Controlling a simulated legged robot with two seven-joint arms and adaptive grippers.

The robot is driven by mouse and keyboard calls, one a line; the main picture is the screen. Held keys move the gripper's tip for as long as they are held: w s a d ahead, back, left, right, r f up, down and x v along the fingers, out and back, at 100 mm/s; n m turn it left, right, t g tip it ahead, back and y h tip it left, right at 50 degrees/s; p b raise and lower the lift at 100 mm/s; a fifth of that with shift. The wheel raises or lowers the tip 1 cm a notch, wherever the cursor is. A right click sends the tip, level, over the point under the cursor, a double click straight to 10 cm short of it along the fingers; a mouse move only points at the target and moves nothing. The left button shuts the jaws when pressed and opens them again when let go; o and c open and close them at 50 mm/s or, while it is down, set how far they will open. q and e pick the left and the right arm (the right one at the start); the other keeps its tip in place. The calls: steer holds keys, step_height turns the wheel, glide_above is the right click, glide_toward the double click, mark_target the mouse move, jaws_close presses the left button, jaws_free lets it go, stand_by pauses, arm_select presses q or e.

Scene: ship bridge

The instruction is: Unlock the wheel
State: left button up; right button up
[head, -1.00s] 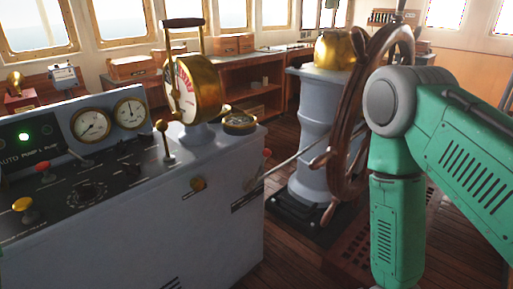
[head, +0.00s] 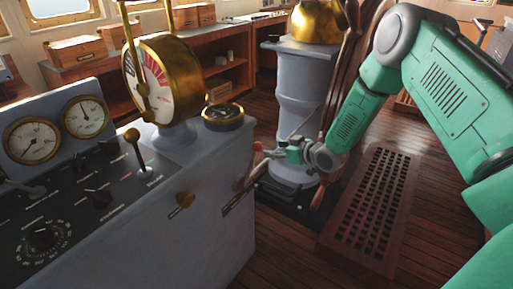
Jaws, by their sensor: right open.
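The wooden ship's wheel (head: 352,75) stands at the grey pedestal (head: 303,95), partly hidden behind my right arm. A red-knobbed lever (head: 257,148) sticks out from the right side of the grey console (head: 215,235), above a dark slot plate (head: 238,198). My right gripper (head: 263,162) is open, reaching left in front of the pedestal base with its fingers close by the lever. Whether the fingers touch the lever I cannot tell. My left gripper is out of view.
The console carries two round gauges (head: 32,140), a brass telegraph (head: 165,80), a compass-like dial (head: 222,113) and a brass-knobbed lever (head: 137,150). A wooden grating (head: 370,215) lies on the floor at right. Plank floor is clear in front.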

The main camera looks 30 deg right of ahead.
mark_target(261, 147)
steer(key=x, duration=0.8)
steer(key=shift+s+a+b, duration=0.1)
steer(key=shift+a+b, duration=0.3)
steer(key=shift+w+d+f, duration=0.2)
steer(key=shift+w+f, duration=0.1)
steer(key=shift+w, duration=0.2)
steer(key=shift+a+r, duration=0.1)
steer(key=shift+a, duration=0.15)
jaws_close()
